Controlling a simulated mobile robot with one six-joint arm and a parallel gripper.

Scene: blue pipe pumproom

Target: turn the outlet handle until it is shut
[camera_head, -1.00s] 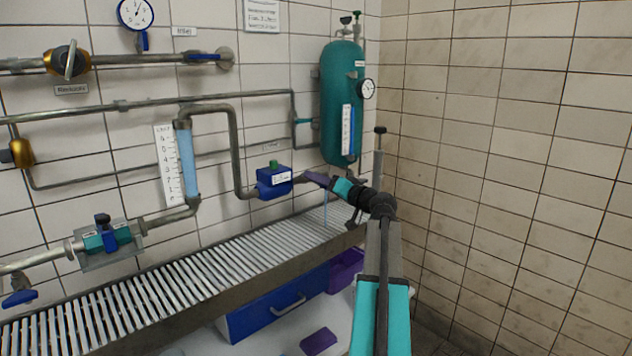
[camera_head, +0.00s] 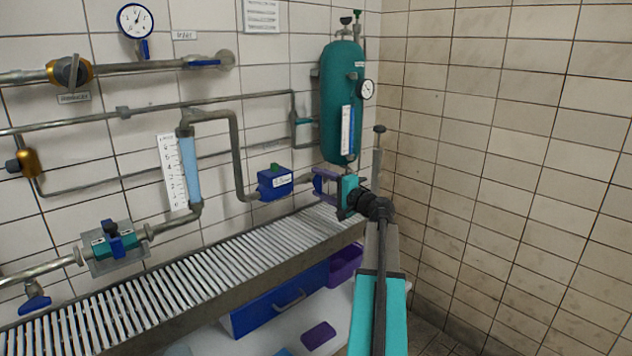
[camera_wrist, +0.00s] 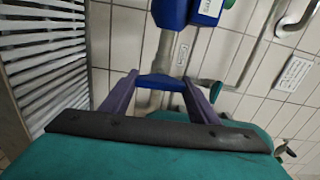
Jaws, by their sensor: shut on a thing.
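My gripper (camera_head: 319,184) is in front of the lower wall pipe, just right of the blue box with a green top (camera_head: 274,183). In the wrist view its purple fingers (camera_wrist: 160,79) stand on both sides of a blue handle (camera_wrist: 162,83), shut on it. The handle lies crosswise over a grey pipe (camera_wrist: 164,48) in that view. In the head view the handle is mostly hidden by the fingers, so its exact angle there cannot be told.
A teal tank (camera_head: 342,105) hangs above my gripper. A slatted metal grate (camera_head: 220,262) runs below the pipes, with a blue drawer (camera_head: 283,302) and purple bin (camera_head: 344,266) under it. The tiled wall (camera_head: 500,150) closes the right; space before it is open.

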